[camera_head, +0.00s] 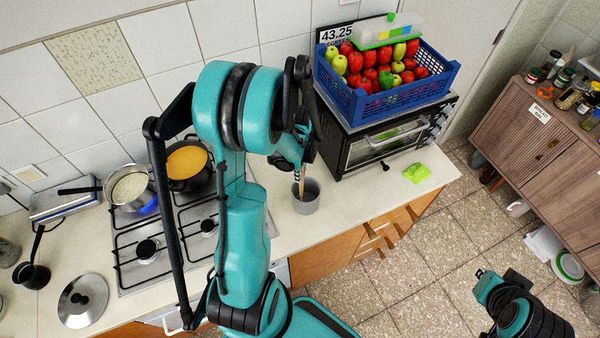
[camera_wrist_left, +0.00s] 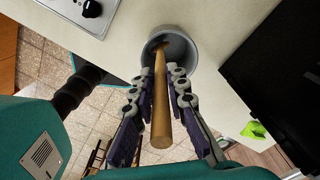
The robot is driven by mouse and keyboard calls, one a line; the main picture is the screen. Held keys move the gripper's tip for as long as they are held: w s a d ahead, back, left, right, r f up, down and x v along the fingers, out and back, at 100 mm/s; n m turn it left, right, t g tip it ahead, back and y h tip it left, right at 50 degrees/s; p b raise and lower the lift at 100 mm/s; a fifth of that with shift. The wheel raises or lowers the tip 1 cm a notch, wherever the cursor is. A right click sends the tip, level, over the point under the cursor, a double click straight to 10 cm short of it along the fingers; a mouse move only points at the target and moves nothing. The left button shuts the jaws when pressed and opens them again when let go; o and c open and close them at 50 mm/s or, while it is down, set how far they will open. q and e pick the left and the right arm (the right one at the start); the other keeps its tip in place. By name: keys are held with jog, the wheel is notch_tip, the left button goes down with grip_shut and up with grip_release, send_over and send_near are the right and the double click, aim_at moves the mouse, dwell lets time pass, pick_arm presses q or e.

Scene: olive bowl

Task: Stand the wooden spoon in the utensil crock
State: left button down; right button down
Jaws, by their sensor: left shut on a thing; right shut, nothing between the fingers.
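The wooden spoon (camera_wrist_left: 161,105) is held in my left gripper (camera_wrist_left: 158,90), which is shut on its handle. In the head view the spoon (camera_head: 301,183) points down into the grey utensil crock (camera_head: 307,205), and my left gripper (camera_head: 297,165) is just above the rim. The left wrist view shows the spoon's far end inside the crock (camera_wrist_left: 186,47); the crock's bottom is mostly hidden. My right gripper (camera_head: 482,274) is at the lower right over the floor, away from the counter, small and partly hidden by its own arm.
A toaster oven (camera_head: 375,145) with a blue crate (camera_head: 385,98) of fruit stands right of the crock. A green cloth (camera_head: 417,173) lies on the counter's right part. The stove (camera_head: 150,262) with two pans is at left. Bare counter (camera_head: 350,195) lies right of the crock.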

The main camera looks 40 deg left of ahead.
pick_arm(q)
jog(key=shift+f, duration=0.15)
dwell(0.3)
jog(key=shift+f+b, duration=0.35)
jog(key=shift+b, duration=0.15)
jog(key=c, duration=1.4)
grip_release()
jog(key=shift+r, duration=0.15)
notch_tip(320, 180, up, 12)
jog(key=shift+f, duration=0.1)
jog(key=s+d+f+n+t+b, duration=0.2)
jog(key=d+f+n+b, duration=0.2)
jog(key=b, duration=0.4)
jog(key=s+d+f+n+t+b, duration=0.2)
jog(key=d+f+n+b, duration=0.3)
jog(key=d+f+b, duration=0.2)
jog(key=s+d+f+n+t+b, duration=0.2)
jog(key=d+f+n+b, duration=0.3)
jog(key=f+b, duration=0.3)
jog(key=shift+d+f+t+b, duration=0.1)
jog(key=shift+d+t+b, duration=0.55)
jog(key=shift+b, duration=0.85)
